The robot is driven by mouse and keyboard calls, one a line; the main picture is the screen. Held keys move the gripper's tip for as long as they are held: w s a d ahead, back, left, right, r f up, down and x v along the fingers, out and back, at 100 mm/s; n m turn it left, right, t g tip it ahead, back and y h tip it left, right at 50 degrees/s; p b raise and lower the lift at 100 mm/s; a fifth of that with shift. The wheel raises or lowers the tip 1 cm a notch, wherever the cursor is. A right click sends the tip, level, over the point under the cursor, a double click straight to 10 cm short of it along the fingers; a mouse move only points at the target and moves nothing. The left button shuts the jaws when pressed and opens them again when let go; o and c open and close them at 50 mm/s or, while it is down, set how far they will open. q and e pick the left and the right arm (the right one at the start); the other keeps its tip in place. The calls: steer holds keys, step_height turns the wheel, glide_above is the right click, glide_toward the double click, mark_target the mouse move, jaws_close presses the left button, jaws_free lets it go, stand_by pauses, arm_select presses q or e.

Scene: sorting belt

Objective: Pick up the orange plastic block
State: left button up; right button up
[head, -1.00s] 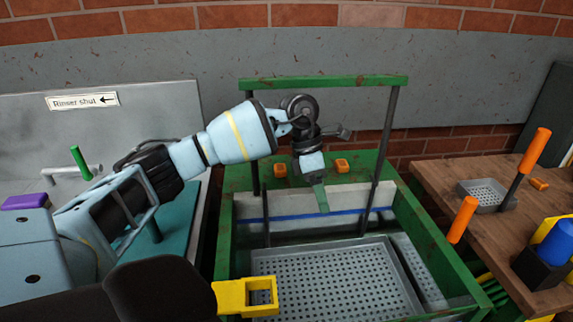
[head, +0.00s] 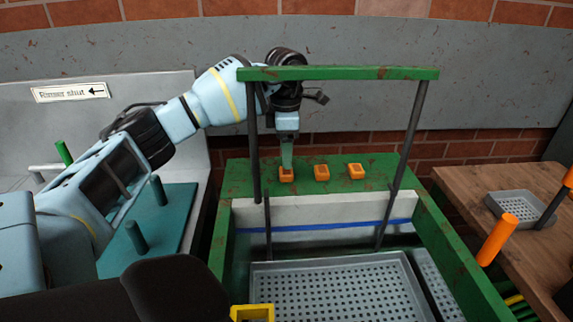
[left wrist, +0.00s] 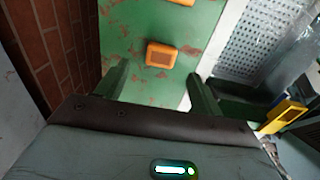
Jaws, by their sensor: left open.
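Three small orange plastic blocks lie in a row on the green, rust-marked surface behind the bar frame: a left one (head: 286,175), a middle one (head: 321,172) and a right one (head: 356,171). My left gripper (head: 287,164) points down at the left block, its tip overlapping that block's top edge in the head view. I cannot tell whether it touches. In the left wrist view the left gripper (left wrist: 158,90) is open with nothing visible between its fingers. One orange block (left wrist: 173,54) lies beyond the fingers and another (left wrist: 183,2) is cut by the top edge. My right gripper is not in view.
A green top bar (head: 340,73) on dark posts stands close to my left arm. A perforated grey tray (head: 340,290) lies in front. A teal board with pegs (head: 175,225) is at left, a wooden table (head: 465,190) at right. A brick wall (left wrist: 45,40) is near the gripper.

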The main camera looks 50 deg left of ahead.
mark_target(287, 171)
arm_select(q)
steer(key=shift+f, duration=2.65)
steer(key=shift+d, duration=0.1)
steer(key=c, duration=1.1)
steer(key=shift+o, duration=0.2)
steer(key=shift+r, duration=0.15)
steer(key=shift+r, duration=0.5)
step_height(287, 171, up, 2)
steer(key=shift+r, duration=0.15)
steer(key=s+d, duration=0.3)
steer(key=d, duration=0.4)
steer(key=s+d+r, duration=0.1)
steer(key=s+d, duration=0.2)
steer(key=d, duration=0.4)
steer(key=shift+s+d+r+b, duration=0.15)
steer(key=shift+d+r+b, duration=0.05)
steer(key=shift+d+b, duration=0.15)
